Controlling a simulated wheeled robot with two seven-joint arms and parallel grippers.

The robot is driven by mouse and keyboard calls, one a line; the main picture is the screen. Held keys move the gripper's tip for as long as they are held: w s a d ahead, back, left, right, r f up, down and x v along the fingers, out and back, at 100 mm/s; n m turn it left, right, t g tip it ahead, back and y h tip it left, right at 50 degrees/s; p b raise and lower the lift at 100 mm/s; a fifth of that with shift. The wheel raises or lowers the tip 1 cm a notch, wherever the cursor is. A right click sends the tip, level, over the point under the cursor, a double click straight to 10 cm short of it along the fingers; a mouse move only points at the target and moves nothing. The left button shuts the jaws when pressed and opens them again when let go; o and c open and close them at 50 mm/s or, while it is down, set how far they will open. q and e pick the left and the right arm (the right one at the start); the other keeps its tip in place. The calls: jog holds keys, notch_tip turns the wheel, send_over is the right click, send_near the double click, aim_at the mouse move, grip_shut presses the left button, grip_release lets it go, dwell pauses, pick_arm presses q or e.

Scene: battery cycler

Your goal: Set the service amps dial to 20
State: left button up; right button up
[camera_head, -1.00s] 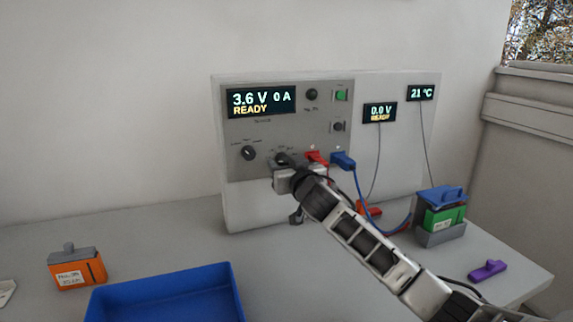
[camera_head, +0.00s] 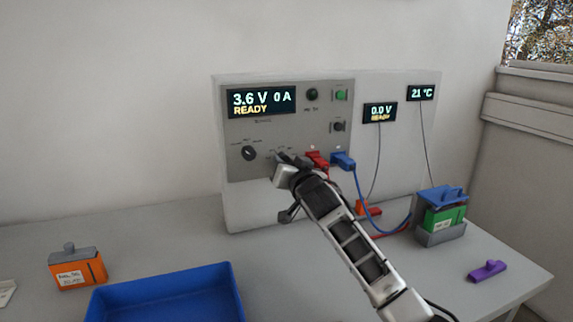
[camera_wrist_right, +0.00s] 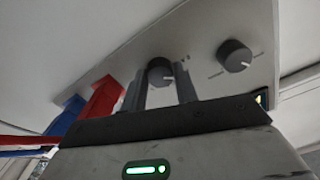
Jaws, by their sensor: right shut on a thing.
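The cycler panel (camera_head: 290,118) stands on the bench against the wall. Its display (camera_head: 262,102) reads 3.6 V, 0 A, READY. My right gripper (camera_head: 287,163) is at the lower middle of the panel. In the right wrist view, the amps dial (camera_wrist_right: 160,72) sits between the two fingers of my right gripper (camera_wrist_right: 160,88), which is shut on it. In the head view the gripper hides most of this dial. A second dial (camera_head: 249,153) is to the left, free; it also shows in the right wrist view (camera_wrist_right: 234,56). My left gripper is not in view.
Red (camera_head: 317,159) and blue (camera_head: 343,160) plugs with cables sit just right of the gripper. A green battery (camera_head: 444,219) stands in a holder at right. A blue tray (camera_head: 165,296), orange battery (camera_head: 77,270) and purple piece (camera_head: 487,270) lie on the bench.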

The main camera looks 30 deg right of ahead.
pick_arm(q)
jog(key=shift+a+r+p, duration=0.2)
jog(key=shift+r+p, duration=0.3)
jog(key=shift+p, duration=0.5)
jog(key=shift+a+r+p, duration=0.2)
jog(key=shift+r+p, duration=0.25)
jog(key=shift+p, duration=0.55)
pick_arm(e)
jog(key=shift+a+m, duration=0.1)
jog(key=shift+m, duration=5.7)
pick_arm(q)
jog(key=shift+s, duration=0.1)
pick_arm(e)
jog(key=shift+m, duration=0.3)
jog(key=o, duration=1)
jog(key=shift+c, duration=0.2)
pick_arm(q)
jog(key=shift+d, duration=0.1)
